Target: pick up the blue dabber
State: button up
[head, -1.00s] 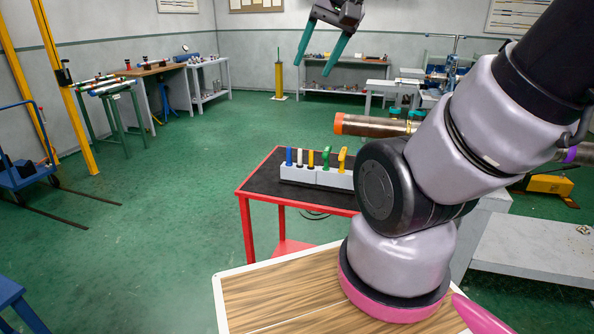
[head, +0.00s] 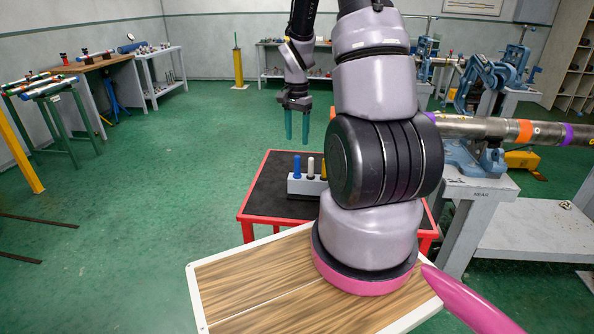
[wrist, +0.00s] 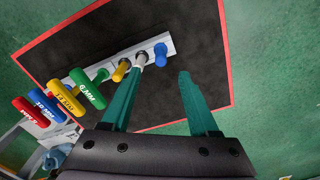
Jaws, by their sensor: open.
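The blue dabber (head: 297,166) stands upright at the left end of a white rack (head: 303,186) on a red-edged table with a black top. It also shows in the wrist view (wrist: 160,52) at the rack's right end. My gripper (head: 297,138) points down above the table, open, its two green fingers apart with nothing between them. In the head view its tips are just above the dabber. In the wrist view the dabber appears between and beyond the fingers (wrist: 165,100).
A white dabber (head: 311,167) and a yellow one (head: 324,168) stand beside the blue one. The wrist view shows green (wrist: 88,88), yellow, blue and red handled tools further along the rack. My arm hides the rack's right part in the head view. A horizontal pipe (head: 490,128) lies at the right.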

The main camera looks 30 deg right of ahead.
aim_at(297, 157)
notch_tip(297, 157, down, 6)
jog(key=shift+f, duration=0.15)
jog(key=shift+w+d+f, duration=0.1)
jog(key=shift+w+f, duration=0.05)
jog(key=shift+f, duration=2.2)
grip_shut()
